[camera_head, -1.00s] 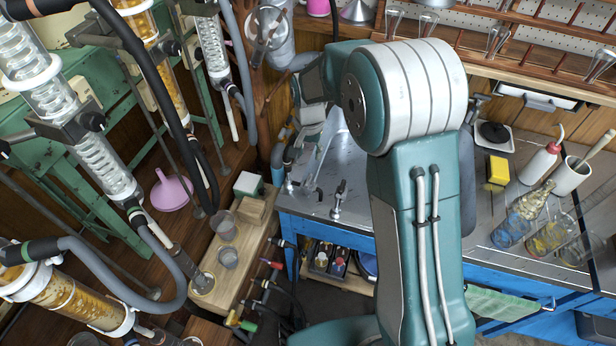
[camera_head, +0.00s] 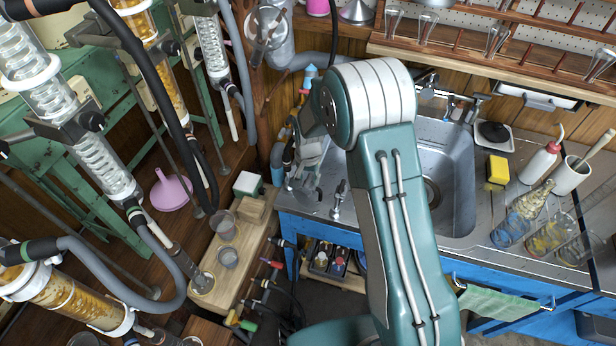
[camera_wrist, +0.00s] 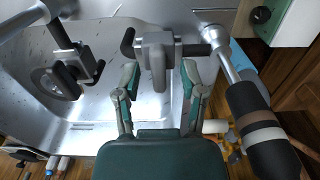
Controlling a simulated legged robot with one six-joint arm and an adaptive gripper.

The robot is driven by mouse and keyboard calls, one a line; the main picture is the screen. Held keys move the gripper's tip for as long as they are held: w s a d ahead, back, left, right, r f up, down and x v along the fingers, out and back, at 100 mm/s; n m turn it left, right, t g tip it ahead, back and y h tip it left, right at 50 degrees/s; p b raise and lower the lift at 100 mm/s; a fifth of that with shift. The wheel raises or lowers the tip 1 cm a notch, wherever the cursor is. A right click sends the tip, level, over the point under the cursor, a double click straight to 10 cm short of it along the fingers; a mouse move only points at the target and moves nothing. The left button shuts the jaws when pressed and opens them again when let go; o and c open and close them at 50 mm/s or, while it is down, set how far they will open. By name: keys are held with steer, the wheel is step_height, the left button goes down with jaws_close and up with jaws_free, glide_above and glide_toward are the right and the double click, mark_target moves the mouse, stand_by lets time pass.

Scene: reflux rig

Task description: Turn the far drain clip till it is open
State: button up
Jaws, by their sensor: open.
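In the wrist view, a grey clip-like fitting (camera_wrist: 157,45) with black ends on both sides and a short grey lever stands over the metal sink; I take it for the far drain clip. My gripper (camera_wrist: 160,72) is open, with one fingertip on each side of the lever. A small gap shows on both sides, and I cannot tell whether either finger touches. How far the clip is turned is unclear. In the head view, my gripper (camera_head: 308,180) is small and partly hidden at the sink's left edge, and the clip cannot be made out there.
A chrome rod with a thick dark banded sleeve (camera_wrist: 262,130) stands close on the right in the wrist view. Another rod with a clamp (camera_wrist: 72,62) is on the left. In the head view, a small tap-like fitting (camera_head: 338,198) stands on the sink (camera_head: 455,165) edge nearby.

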jaws_close()
steer(key=shift+n, duration=0.3)
steer(key=n, duration=0.8)
steer(key=shift+n, duration=0.4)
steer(key=n, duration=0.4)
steer(key=shift+n, duration=0.3)
steer(key=n, duration=0.4)
steer(key=shift+n, duration=0.3)
